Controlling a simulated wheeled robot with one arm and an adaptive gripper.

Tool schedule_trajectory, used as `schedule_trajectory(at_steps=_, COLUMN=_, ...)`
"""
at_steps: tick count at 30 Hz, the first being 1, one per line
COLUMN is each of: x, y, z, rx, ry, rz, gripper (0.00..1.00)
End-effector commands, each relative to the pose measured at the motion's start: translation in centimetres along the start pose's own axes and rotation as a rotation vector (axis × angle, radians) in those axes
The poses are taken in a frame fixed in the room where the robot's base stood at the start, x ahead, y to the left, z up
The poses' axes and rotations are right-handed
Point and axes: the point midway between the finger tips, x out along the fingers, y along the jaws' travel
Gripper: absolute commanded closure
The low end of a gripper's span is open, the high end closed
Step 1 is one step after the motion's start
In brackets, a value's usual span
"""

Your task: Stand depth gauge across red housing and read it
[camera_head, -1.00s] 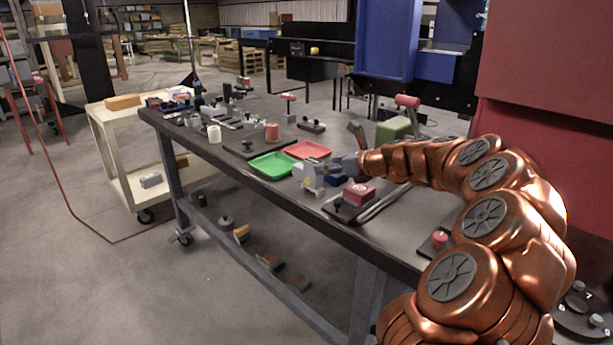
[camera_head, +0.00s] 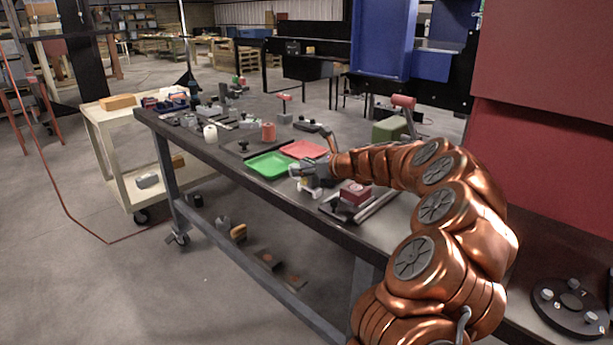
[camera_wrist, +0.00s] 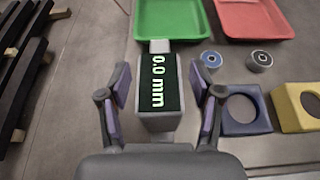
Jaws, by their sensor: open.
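The depth gauge (camera_wrist: 160,122) is a grey block whose dark display reads 0.0 mm in the wrist view. My gripper (camera_wrist: 159,84) is open, with one finger on each side of the gauge and small gaps showing. In the head view my gripper (camera_head: 302,171) is over the workbench, just in front of the green tray, and hides most of the gauge. The red housing (camera_head: 355,190) sits on a dark plate to the right of my gripper. It is not in the wrist view.
A green tray (camera_wrist: 170,33) and a red tray (camera_wrist: 252,32) lie beyond the gauge. Two small round metal pieces, a blue holed block (camera_wrist: 234,126) and a yellow holed block (camera_wrist: 287,118) stand to its right. The workbench's front edge (camera_head: 245,183) is near.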

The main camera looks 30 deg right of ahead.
Motion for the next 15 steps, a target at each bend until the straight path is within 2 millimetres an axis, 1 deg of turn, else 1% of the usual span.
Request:
schedule_trajectory(at_steps=3, x=-0.03, y=0.00, z=0.03, rx=-0.001, ry=0.000, rz=0.000, gripper=0.35)
schedule_trajectory(at_steps=15, x=-0.06, y=-0.01, z=0.04, rx=-0.001, ry=0.000, rz=-0.001, gripper=0.77)
